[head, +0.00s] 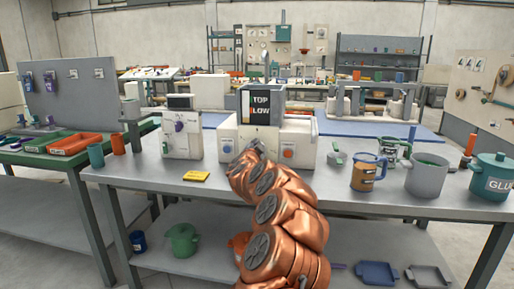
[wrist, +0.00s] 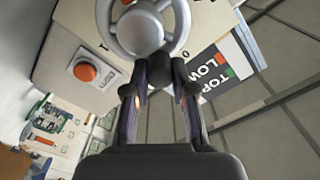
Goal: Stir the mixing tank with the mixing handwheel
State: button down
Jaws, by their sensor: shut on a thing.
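A grey handwheel (wrist: 138,30) with a round hub and spokes fills the top of the wrist view, on the face of a cream machine (wrist: 75,45). A grey pot with green contents (head: 427,178) stands at the right of the bench. I cannot tell which vessel is the mixing tank.
A sign (head: 260,107) tops the machine, and an orange button (head: 287,151) is on its front. A smaller white machine (head: 181,136) stands left.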

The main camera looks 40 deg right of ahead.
jog(key=c, duration=1)
grip_release()
jog(key=shift+o, duration=0.2)
jog(key=v, duration=1.2)
